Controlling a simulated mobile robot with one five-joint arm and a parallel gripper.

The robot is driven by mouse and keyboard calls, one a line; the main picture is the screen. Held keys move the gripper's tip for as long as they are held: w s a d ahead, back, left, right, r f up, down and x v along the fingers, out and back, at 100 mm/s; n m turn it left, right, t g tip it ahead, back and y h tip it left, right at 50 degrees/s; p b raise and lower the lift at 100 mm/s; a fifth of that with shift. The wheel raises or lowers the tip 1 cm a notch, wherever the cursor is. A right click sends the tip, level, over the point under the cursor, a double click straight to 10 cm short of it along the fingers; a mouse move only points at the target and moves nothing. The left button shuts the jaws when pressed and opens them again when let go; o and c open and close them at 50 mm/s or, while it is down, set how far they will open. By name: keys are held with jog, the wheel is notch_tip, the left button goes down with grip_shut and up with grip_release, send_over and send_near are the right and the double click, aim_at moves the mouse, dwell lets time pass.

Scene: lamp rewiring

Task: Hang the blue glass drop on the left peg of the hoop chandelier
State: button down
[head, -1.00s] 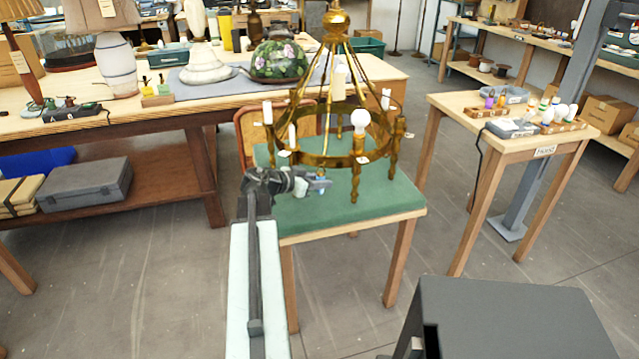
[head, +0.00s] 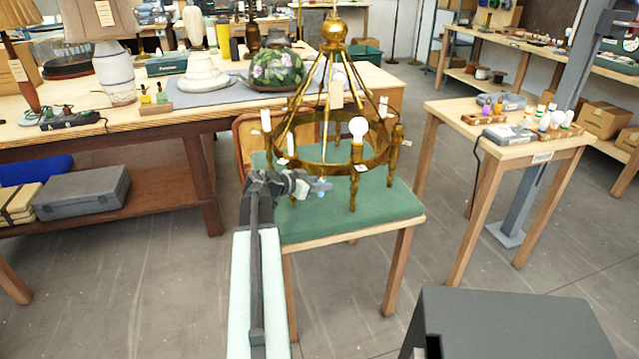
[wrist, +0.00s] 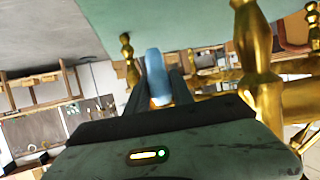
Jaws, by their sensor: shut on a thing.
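The brass hoop chandelier (head: 330,165) stands over the green chair seat in the head view, with candle sleeves, a white bulb and small tags around its ring. My gripper (head: 316,187) is at the near left side of the ring, just below it in the picture. It is shut on the blue glass drop (head: 321,192), which shows small and partly hidden there. In the wrist view the pale blue drop (wrist: 156,75) stands between the dark fingers of my gripper (wrist: 158,95). A brass turned post (wrist: 257,50) is close at right. I cannot make out the left peg or contact with it.
The green-topped chair (head: 380,205) is under the chandelier. A long workbench (head: 150,125) with lamps is behind at left, and a small table (head: 500,145) with bulbs is at right. A dark box-shaped surface (head: 510,320) fills the lower right. Floor is clear between.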

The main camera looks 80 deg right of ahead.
jog(key=shift+f, duration=0.15)
jog(key=shift+d+f+b, duration=0.15)
jog(key=shift+f+b, duration=0.45)
jog(key=shift+b, duration=0.15)
jog(key=c, duration=1)
grip_release()
jog(key=shift+r, duration=0.1)
